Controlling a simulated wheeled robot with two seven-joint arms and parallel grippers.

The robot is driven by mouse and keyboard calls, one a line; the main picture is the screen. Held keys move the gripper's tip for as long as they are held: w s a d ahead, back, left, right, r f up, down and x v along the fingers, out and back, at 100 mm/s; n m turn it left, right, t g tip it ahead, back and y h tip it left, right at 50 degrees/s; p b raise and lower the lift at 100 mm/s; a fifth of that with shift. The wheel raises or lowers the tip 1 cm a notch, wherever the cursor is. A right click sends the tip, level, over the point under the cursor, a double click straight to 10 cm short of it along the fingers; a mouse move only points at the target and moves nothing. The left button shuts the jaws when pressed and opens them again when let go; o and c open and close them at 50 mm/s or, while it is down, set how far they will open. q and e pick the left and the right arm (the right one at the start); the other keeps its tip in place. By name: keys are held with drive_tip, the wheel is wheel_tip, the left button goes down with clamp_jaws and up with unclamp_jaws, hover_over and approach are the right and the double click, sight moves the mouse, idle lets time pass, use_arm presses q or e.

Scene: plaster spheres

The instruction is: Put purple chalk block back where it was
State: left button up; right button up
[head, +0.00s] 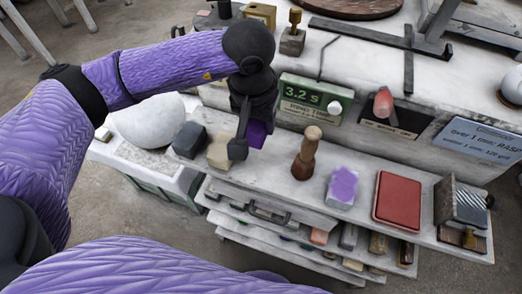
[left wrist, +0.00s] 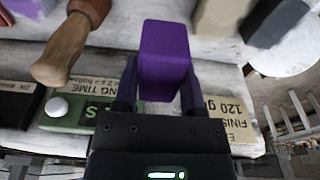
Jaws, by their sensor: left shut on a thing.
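The purple chalk block (head: 257,134) is held in my left gripper (head: 246,143), above the front ledge beside a beige block. In the left wrist view the block (left wrist: 163,50) stands between the two dark fingers of my left gripper (left wrist: 158,95), which are shut on it. In the head view the gripper hides part of the block. I cannot tell how far it is above the ledge. A pale block with a purple patch on top (head: 343,186) lies further right on the ledge. My right gripper is not in view.
A beige block (head: 219,152) and a dark grey block (head: 190,140) are left of the gripper. A wooden-handled tool (head: 305,155) stands to the right, then a red pad (head: 398,200). A green timer display (head: 314,100) is behind. A white sphere (head: 150,120) sits at left.

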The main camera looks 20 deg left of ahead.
sight(265, 158)
use_arm(q)
drive_tip(key=shift+w+d+f+p, duration=0.15)
drive_tip(key=shift+w+d+p, duration=0.3)
drive_tip(key=shift+p, duration=0.1)
wheel_tip(265, 158, down, 10)
drive_tip(key=shift+w+f+b, duration=0.1)
drive_tip(key=shift+b, duration=0.45)
drive_tip(key=shift+f, duration=0.2)
drive_tip(key=o, duration=1.1)
drive_tip(key=shift+r, duration=0.3)
drive_tip(key=r, duration=0.4)
drive_tip(key=s+r+p, duration=0.1)
drive_tip(key=r, duration=0.6)
drive_tip(key=shift+s+r, duration=0.25)
drive_tip(key=shift+r, duration=0.15)
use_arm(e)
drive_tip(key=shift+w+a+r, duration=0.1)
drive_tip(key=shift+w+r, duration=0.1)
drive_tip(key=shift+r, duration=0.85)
